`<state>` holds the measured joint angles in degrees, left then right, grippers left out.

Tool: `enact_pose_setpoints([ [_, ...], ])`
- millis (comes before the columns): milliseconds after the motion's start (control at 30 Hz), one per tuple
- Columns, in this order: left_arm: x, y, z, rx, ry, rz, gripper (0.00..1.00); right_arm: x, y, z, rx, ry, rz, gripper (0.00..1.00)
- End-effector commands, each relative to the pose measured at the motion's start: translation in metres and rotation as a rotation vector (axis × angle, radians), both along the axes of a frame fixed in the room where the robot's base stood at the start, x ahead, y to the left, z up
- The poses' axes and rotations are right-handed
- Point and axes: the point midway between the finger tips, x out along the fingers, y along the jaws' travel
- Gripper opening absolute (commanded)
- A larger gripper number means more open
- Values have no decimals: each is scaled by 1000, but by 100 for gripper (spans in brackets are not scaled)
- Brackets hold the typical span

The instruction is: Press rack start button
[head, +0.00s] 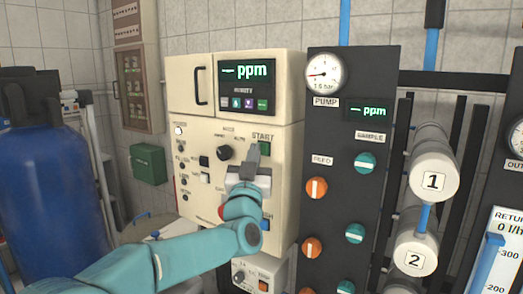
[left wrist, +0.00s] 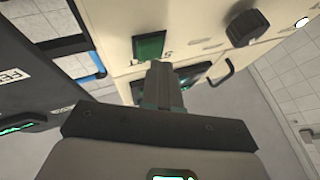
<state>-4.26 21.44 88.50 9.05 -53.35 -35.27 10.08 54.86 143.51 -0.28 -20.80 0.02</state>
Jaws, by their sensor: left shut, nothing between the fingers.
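The green start button (head: 265,148) sits under the START label on the cream control panel (head: 285,170). In the head view the fingers hide part of it. My left gripper (head: 253,150) is shut and empty, its fingertips just left of the button in the picture. In the left wrist view the square green button (left wrist: 149,46) shows just beyond the tips of my left gripper (left wrist: 159,68). I cannot tell whether the tips touch the panel. My right gripper is in neither view.
A black knob (head: 224,153) and small dark switches sit left of the button. A screen (head: 245,85) reading ppm is above. A dark pump panel (head: 335,130) with orange and green valves stands right. A blue tank (head: 40,160) is at left.

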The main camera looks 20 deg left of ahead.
Motion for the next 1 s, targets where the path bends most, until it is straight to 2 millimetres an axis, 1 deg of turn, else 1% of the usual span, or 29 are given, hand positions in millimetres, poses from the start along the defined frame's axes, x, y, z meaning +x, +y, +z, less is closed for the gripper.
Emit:
enact_pose_setpoints([
  [1000,10,-1,0,0,1,0,0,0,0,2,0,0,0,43],
])
